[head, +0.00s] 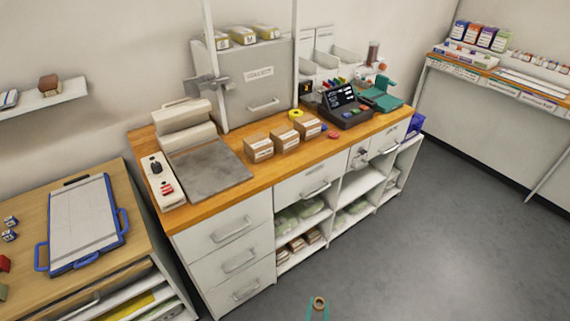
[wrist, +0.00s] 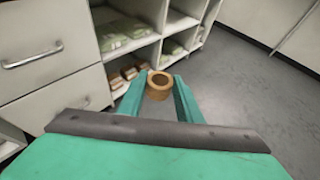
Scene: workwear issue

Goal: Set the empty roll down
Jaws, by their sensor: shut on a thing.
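The empty roll is a short brown cardboard ring (wrist: 159,91) with an open centre. It also shows at the bottom edge of the head view (head: 319,303). My gripper (wrist: 158,88) has two teal fingers, shut on the roll, one on each side of it. In the head view my gripper (head: 319,308) shows low at the bottom edge. The roll is held in the air in front of the counter's open shelves, over the grey floor. Nothing else touches the roll.
The wooden counter (head: 262,185) holds a sealing machine (head: 185,150), several small boxes, a yellow tape roll (head: 295,114) and a black till (head: 345,106). Its right end is crowded. Bare wood shows along the front edge. A blue clipboard tray (head: 84,222) lies on the left table.

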